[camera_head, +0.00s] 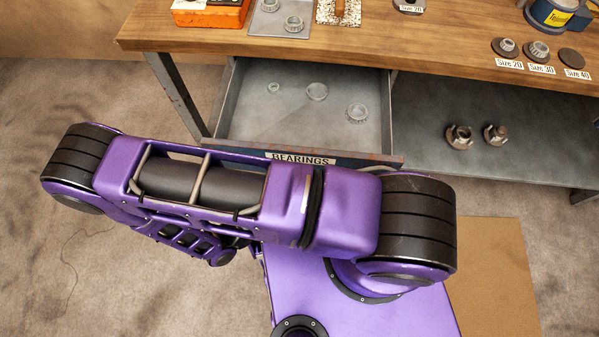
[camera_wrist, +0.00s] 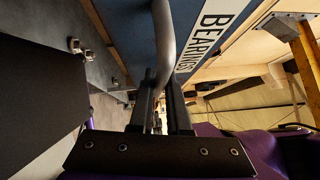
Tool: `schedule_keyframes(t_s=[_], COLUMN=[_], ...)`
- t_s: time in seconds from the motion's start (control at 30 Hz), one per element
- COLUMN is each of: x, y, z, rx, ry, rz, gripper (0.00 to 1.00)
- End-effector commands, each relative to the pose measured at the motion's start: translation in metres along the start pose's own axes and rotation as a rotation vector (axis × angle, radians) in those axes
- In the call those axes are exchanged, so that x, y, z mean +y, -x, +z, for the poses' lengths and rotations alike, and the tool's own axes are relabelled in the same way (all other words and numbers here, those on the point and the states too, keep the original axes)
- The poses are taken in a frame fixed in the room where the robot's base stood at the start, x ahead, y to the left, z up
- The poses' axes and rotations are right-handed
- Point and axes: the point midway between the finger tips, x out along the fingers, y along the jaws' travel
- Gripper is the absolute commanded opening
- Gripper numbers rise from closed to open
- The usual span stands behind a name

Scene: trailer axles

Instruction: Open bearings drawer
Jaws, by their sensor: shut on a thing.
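The bearings drawer (camera_head: 402,122) under the workbench is pulled out, and its grey inside shows in the head view. Its blue front carries a "BEARINGS" label, seen in the head view and in the wrist view (camera_wrist: 208,30). Several metal bearings lie apart on the drawer floor, one near the right side (camera_head: 357,112). In the wrist view, the drawer's round metal handle (camera_wrist: 163,45) runs between the fingers of my gripper (camera_wrist: 164,95), which is shut on it. In the head view my purple arm hides the gripper and the handle.
The wooden workbench top (camera_head: 440,40) holds an orange box (camera_head: 210,12), a grey tray with bearings, and size-labelled parts at the right. Two metal parts (camera_head: 459,136) stand on the lower shelf at right. A tan mat (camera_head: 495,270) lies on the carpet.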

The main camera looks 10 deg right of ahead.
Motion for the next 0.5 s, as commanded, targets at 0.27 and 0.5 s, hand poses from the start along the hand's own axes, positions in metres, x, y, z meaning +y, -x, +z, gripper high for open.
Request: schedule_keyframes(t_s=[0.27, 0.5], x=[-0.0002, -0.0001], y=[0.0011, 0.0008], z=[0.0003, 0.0002], rx=[-0.001, 0.000], ry=[-0.002, -0.001], rz=[0.001, 0.001], gripper=[0.00, 0.45])
